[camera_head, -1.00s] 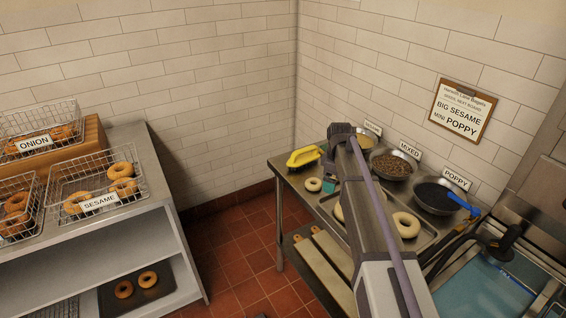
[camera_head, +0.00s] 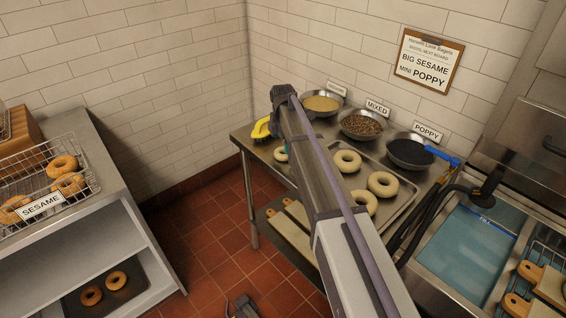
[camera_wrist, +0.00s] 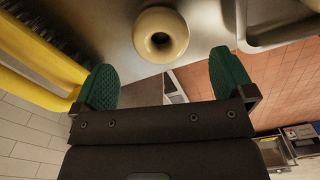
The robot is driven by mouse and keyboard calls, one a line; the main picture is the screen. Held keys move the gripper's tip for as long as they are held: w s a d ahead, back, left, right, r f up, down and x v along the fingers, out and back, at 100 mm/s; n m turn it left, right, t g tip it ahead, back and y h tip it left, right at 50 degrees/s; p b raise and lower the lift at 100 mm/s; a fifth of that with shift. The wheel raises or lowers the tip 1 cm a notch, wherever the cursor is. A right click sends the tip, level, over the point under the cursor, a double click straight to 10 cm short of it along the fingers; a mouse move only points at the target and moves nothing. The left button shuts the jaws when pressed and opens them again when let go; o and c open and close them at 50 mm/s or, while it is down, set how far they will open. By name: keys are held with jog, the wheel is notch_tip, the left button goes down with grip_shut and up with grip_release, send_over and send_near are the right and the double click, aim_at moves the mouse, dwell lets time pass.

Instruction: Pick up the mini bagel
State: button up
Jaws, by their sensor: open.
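The mini bagel (camera_head: 281,154) is a small pale ring on the steel table, partly covered by my arm in the head view. In the wrist view the mini bagel (camera_wrist: 161,35) lies on grey metal at the top centre, beyond the fingertips and roughly midway between them. My gripper (camera_wrist: 164,78) is open, with two green textured fingers spread apart and nothing between them. In the head view my arm reaches over the table and hides its fingers. The order board (camera_head: 429,61) on the wall reads big sesame, mini poppy.
A yellow-backed brush (camera_head: 261,128) lies left of the bagel; its yellow part (camera_wrist: 38,65) is close to the left finger. A tray (camera_head: 402,205) with larger pale bagels is to the right. Sesame (camera_head: 323,103), mixed (camera_head: 361,123) and poppy (camera_head: 410,151) bowls stand behind.

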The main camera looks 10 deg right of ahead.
notch_tip(320, 180, down, 5)
jog(key=b, duration=0.5)
jog(key=shift+d+f, duration=0.1)
jog(key=shift+f, duration=0.1)
jog(key=shift+r, duration=0.25)
jog(key=shift+c, duration=0.2)
jog(key=c, duration=0.9)
